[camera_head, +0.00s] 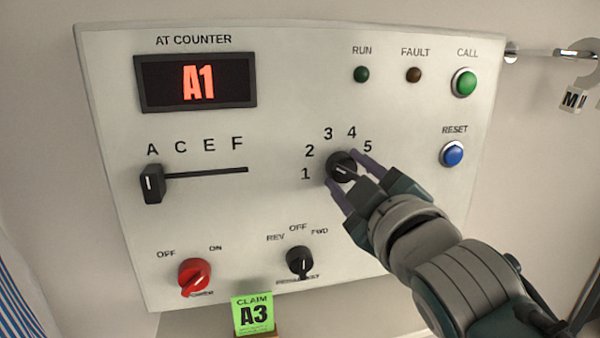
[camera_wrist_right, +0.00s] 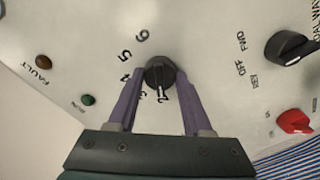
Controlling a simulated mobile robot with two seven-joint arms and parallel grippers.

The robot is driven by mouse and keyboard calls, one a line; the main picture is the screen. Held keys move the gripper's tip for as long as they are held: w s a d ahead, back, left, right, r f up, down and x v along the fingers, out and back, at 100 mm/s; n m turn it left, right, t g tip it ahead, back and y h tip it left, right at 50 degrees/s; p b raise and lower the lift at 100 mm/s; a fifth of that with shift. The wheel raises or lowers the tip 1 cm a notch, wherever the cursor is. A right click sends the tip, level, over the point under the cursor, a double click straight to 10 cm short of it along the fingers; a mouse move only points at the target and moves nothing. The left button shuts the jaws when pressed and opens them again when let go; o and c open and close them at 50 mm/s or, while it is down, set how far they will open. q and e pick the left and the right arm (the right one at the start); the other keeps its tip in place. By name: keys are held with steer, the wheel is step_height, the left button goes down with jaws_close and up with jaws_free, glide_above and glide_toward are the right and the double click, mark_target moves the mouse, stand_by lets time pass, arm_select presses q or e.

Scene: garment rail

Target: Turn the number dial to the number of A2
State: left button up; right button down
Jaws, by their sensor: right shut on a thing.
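The number dial (camera_head: 341,166) is a round black knob on the panel, with the numbers 1 to 5 visible around it in the head view. My right gripper (camera_head: 345,173) has its two purple fingers on either side of this dial and is shut on it. The wrist view shows the same dial (camera_wrist_right: 159,74) between the fingertips (camera_wrist_right: 157,82). A white mark shows on the knob, but I cannot tell exactly which number it points at. The display (camera_head: 197,83) reads A1 in red. The letter slider (camera_head: 152,184) stands at A. My left gripper is not in view.
The panel (camera_head: 290,110) also carries a red power knob (camera_head: 194,276), a black REV/OFF/FWD knob (camera_head: 299,261), a green CALL button (camera_head: 465,82) and a blue RESET button (camera_head: 453,154). A green claim card (camera_head: 253,314) reading A3 stands below. A metal rail (camera_head: 545,52) is at the right.

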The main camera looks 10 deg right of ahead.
steer(key=shift+c, duration=1.6)
jaws_free()
steer(key=shift+s, duration=0.1)
steer(key=s, duration=0.9)
steer(key=shift+s+d, duration=0.15)
steer(key=shift+s, duration=0.25)
